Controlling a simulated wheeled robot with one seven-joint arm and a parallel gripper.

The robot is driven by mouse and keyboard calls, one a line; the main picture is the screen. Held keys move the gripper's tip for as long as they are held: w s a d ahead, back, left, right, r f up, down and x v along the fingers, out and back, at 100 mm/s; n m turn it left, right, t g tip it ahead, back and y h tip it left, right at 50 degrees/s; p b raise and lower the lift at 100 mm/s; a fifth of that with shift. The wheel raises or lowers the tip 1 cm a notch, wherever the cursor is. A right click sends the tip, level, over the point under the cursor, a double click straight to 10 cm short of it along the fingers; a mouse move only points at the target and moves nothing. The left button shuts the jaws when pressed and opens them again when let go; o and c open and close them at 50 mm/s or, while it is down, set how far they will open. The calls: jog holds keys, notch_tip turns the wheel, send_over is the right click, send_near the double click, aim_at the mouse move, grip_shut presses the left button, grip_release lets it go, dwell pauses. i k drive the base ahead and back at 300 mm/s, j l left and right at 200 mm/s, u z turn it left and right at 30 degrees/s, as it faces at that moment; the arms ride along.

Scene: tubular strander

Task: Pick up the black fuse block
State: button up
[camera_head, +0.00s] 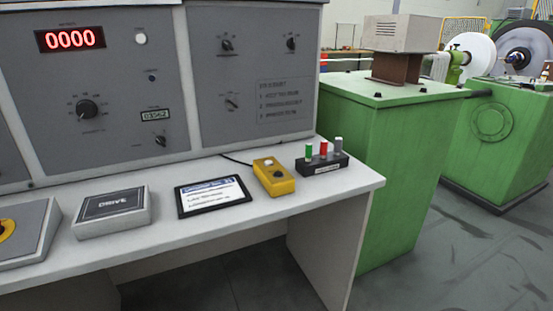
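The black fuse block (322,165) sits on the white desk top (232,225) near its right end, just right of a yellow box. It is a low black bar with a small pale label on its front. A green, a red and a grey-white cylinder stand upright in a row on it. Nothing touches it from above. My gripper is not in view.
Left of the block are a yellow handheld box (273,177) with a cable, a black-framed tablet (213,196) and a grey DRIVE box (111,211). The grey control panel (110,85) rises behind. A green machine cabinet (395,170) stands beyond the desk's right edge.

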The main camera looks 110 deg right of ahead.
aim_at(317, 165)
jog(key=k+z, duration=0.15)
jog(key=z, duration=0.35)
jog(key=k+z, duration=0.2)
jog(key=z, duration=0.3)
jog(key=k+z, duration=0.15)
jog(key=z, duration=0.3)
jog(key=k+l, duration=0.25)
jog(key=k, duration=0.1)
